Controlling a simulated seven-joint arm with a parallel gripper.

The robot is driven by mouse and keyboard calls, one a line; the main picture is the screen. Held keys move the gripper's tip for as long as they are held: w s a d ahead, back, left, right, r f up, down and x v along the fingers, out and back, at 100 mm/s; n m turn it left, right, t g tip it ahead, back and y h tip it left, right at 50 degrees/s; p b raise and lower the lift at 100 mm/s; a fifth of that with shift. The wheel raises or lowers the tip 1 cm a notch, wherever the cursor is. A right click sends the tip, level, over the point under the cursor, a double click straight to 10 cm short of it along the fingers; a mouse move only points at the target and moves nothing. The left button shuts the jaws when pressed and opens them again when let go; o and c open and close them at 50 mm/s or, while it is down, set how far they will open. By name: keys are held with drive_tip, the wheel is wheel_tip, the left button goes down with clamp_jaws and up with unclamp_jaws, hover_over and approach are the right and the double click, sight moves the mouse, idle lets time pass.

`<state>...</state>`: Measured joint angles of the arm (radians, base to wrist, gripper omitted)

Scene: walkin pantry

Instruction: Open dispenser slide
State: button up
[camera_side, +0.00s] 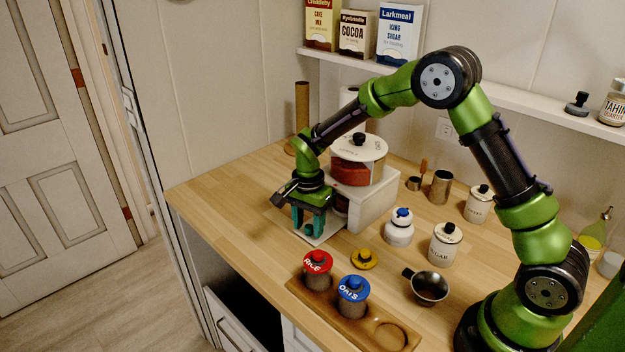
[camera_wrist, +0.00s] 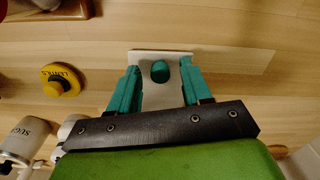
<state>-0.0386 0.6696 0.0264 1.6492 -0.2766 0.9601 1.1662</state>
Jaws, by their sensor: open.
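The dispenser (camera_side: 372,207) stands on the wooden counter: a white housing with a clear drum (camera_side: 350,172) of reddish contents and a white lid on top. A pale plate (camera_side: 328,237) lies low at its front and also shows in the wrist view (camera_wrist: 152,98). A dark green knob (camera_side: 309,230) sits on it; in the wrist view the knob (camera_wrist: 159,71) is between the fingers. My gripper (camera_side: 308,222) points down at the dispenser's front, its teal fingers open on either side of the knob. Whether they touch it I cannot tell. The arm hides part of the dispenser.
A wooden tray (camera_side: 398,322) in front holds a red-lidded jar (camera_side: 317,271) and a blue-lidded jar (camera_side: 352,300). A yellow lid (camera_side: 364,259) lies nearby. A white-and-blue bottle (camera_side: 398,231), sugar canister (camera_side: 444,248) and dark cup (camera_side: 430,288) stand to the right. Counter left of the gripper is clear.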

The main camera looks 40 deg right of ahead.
clamp_jaws()
drive_tip(key=a, duration=1.4)
drive_tip(key=shift+a, duration=0.3)
unclamp_jaws()
wheel_tip(320, 180, up, 17)
